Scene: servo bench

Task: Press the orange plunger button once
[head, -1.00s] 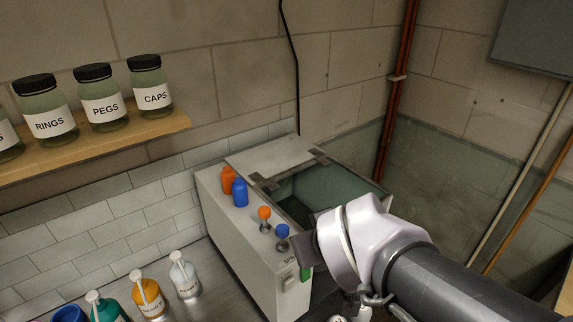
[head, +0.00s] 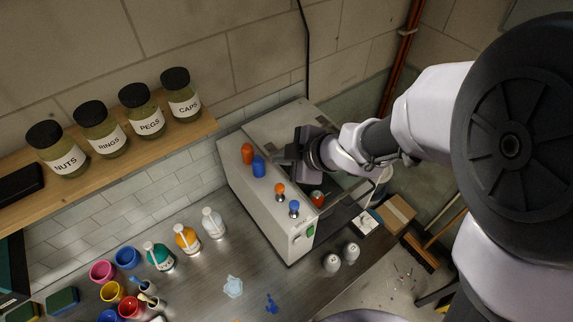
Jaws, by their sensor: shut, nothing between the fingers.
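The machine (head: 262,205), a pale grey box, stands on the bench with controls along its top. An upright orange cylinder with a rounded top (head: 247,153) is at the back left, with a matching blue one (head: 259,167) just in front. Nearer the front are an orange ball knob on a short metal stem (head: 280,188) and a blue one (head: 294,207). Which orange control is the plunger button I cannot tell for sure. My gripper (head: 281,153) is shut and empty, to the right of the upright cylinders. Its height above the box top is unclear.
The machine's open bin, with a red-topped item (head: 317,198) in it, lies under my arm. A green switch (head: 310,231) is on the front. Bottles (head: 187,239), coloured cups (head: 103,271) and white pieces (head: 332,262) stand on the bench. A shelf (head: 130,149) holds jars.

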